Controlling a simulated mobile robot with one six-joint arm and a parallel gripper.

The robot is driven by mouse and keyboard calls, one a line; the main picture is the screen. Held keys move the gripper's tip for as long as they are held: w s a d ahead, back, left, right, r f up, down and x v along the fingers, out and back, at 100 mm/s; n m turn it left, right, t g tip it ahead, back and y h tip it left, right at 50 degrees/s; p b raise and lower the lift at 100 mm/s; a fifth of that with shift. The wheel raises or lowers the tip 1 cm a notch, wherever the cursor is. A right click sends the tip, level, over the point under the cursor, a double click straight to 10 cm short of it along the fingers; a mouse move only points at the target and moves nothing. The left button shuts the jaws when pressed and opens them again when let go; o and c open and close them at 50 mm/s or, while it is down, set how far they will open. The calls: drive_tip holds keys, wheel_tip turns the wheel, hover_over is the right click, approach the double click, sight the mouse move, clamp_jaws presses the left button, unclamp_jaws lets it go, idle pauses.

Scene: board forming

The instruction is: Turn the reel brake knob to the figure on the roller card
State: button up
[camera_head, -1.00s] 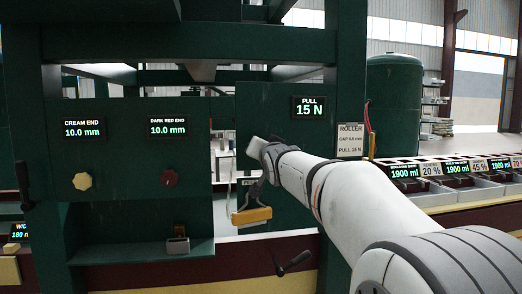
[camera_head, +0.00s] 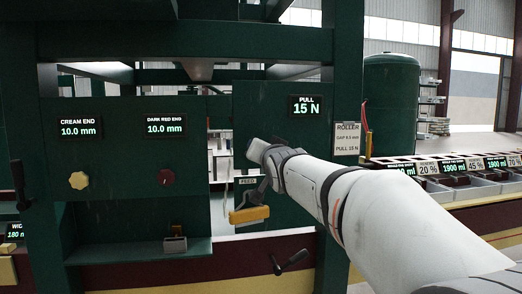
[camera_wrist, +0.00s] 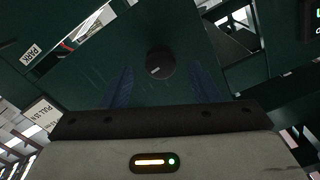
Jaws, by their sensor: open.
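The reel brake knob appears to be the round black knob (camera_wrist: 160,62) with a short pale mark, on the dark green panel in the wrist view. My gripper (camera_wrist: 161,80) is open, its two blue fingers on either side below the knob; I cannot tell whether they touch it. In the head view my arm hides the knob and the fingers. The roller card (camera_head: 347,138) is a white card on the green post, reading PULL 15 N on its bottom line. The PULL display (camera_head: 306,106) above my arm reads 15 N.
A cream knob (camera_head: 78,180) and a dark red knob (camera_head: 166,177) sit under 10.0 mm displays at left. A black crank handle (camera_head: 290,263) projects below. A PARK label (camera_wrist: 32,52) shows in the wrist view.

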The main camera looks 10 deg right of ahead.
drive_tip(key=shift+s, duration=1.45)
drive_tip(key=shift+f, duration=0.1)
